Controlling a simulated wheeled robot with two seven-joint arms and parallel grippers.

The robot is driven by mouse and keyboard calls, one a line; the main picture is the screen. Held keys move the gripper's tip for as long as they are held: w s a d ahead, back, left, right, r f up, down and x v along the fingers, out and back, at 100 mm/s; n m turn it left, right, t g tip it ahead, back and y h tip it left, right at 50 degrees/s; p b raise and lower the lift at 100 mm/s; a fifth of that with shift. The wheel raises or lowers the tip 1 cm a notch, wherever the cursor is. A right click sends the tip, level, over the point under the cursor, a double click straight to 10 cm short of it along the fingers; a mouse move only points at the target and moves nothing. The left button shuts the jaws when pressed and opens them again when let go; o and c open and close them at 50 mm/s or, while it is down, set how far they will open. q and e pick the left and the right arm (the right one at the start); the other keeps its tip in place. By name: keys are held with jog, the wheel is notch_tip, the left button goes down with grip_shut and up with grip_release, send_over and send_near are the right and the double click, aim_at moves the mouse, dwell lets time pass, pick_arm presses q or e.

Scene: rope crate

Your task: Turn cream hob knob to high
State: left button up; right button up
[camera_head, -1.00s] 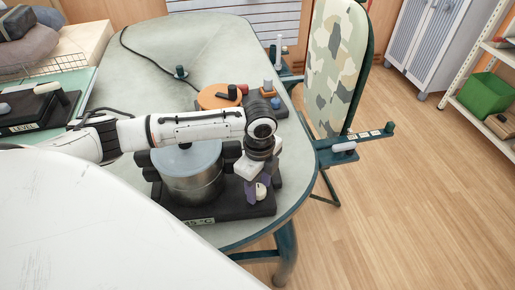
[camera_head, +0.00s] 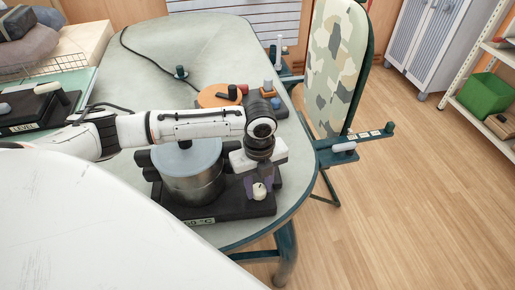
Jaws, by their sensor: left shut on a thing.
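The cream hob knob (camera_head: 259,191) sits on the right end of the dark hob (camera_head: 225,211), at the table's near right edge. My left gripper (camera_head: 258,184) reaches down over it from the left and is shut on it; the purple fingers partly hide the knob. A metal pot (camera_head: 192,178) stands on the hob, left of the knob. The hob's front display (camera_head: 198,221) reads a number ending in "50 °C", its left part cut off. My right gripper is not in view.
Behind the hob lie an orange round board (camera_head: 217,97) and several small blocks. A dark device labelled LEVEL (camera_head: 35,113) stands at the far left. A camouflage ironing board (camera_head: 336,65) stands right of the table. The table's back middle is mostly clear.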

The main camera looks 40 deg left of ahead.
aim_at(259, 188)
pick_arm(q)
jog(key=shift+m, duration=0.7)
jog(key=o, duration=1.1)
jog(key=shift+w, duration=0.1)
jog(key=shift+o, duration=0.2)
jog(key=shift+r, duration=2.5)
